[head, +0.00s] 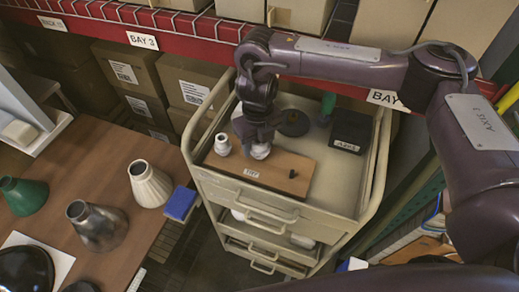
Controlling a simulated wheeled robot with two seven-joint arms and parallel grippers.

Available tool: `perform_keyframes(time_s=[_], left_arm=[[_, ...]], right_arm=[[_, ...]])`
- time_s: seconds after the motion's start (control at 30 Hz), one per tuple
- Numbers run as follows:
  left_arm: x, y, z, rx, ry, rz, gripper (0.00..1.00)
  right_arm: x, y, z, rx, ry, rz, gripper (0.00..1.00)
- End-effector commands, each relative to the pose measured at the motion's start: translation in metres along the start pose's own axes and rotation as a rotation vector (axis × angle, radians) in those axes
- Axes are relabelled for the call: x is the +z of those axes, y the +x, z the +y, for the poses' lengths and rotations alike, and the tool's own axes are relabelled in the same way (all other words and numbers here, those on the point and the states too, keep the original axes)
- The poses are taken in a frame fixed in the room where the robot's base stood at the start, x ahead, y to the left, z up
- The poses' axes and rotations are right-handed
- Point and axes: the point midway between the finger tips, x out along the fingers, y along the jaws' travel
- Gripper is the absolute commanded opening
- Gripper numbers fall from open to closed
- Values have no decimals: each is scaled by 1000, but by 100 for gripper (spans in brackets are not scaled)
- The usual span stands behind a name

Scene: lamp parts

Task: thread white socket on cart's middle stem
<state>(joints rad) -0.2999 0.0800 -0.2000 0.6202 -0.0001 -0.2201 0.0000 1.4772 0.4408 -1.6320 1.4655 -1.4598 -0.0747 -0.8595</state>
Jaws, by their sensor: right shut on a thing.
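The cart (187,150) stands in the middle of the head view, with a brown board (225,164) on its top. A white socket (222,144) stands at the left end of the board. A short dark stem (292,173) stands bare at the right end. My right gripper (259,142) points down over the middle of the board, shut on a second white socket (260,152). The gripper hides most of that socket and the middle stem, so I cannot tell whether the socket is on the stem. My left gripper is not in view.
Behind the board on the cart are a dark disc (294,123), a black labelled box (351,131) and a green piece (328,104). A table (122,225) at left holds green, metal and white ribbed shades (150,184). Raised rails edge the cart.

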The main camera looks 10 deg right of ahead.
Motion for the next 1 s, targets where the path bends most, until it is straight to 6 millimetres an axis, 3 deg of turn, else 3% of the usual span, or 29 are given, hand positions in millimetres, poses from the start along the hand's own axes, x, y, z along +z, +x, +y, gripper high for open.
perform_keyframes(time_s=[0.47, 1.0], left_arm=[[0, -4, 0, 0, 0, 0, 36], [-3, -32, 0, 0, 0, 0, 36]], right_arm=[[-5, 5, 1, 1, 66, 15, 24], [-6, 4, -2, -2, 525, 14, 24]])
